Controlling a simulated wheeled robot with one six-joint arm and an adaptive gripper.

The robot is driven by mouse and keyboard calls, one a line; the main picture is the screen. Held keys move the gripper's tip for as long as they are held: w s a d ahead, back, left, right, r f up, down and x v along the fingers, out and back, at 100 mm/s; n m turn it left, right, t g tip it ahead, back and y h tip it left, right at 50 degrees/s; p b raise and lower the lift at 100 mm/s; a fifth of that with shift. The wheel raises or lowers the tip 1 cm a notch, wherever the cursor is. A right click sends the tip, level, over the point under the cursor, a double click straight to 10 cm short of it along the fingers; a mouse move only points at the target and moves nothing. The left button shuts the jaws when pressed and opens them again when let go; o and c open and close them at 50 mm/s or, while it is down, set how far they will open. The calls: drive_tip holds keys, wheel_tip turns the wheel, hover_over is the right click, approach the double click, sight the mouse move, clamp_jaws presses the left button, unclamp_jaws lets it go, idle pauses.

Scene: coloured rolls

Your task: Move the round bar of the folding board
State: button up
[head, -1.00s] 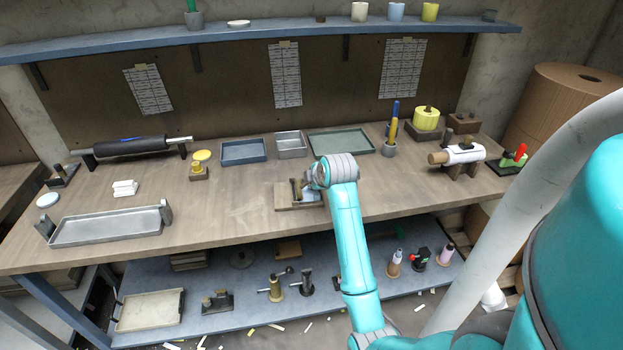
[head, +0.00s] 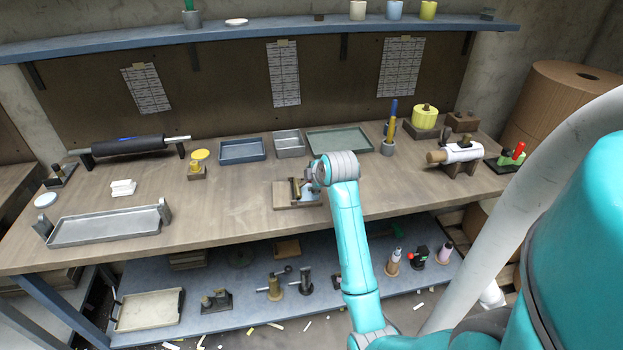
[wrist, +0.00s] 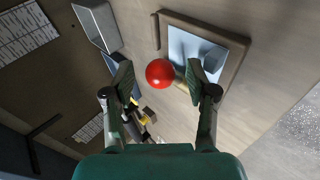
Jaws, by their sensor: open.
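The folding board (head: 282,197) lies on the workbench near its front middle, a wooden base with a pale metal plate. In the wrist view the board (wrist: 238,50) fills the upper right. A red ball (wrist: 160,72) shows at the board's near left edge, with a short brass-coloured piece beside it. I cannot tell whether these belong to the round bar. My gripper (wrist: 160,70) is open, its two fingers on either side of the red ball in the picture; contact cannot be told. In the head view my gripper (head: 309,184) is at the board's right side, its fingers mostly hidden.
Behind the board stand a blue tray (head: 242,160), a grey tray (head: 290,153) and a green tray (head: 341,151). A cup with pens (head: 388,148) and a white roll on a stand (head: 462,153) are to the right.

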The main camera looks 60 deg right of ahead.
drive_tip(key=v, duration=1)
drive_tip(key=shift+s, duration=0.2)
drive_tip(key=shift+a, duration=0.1)
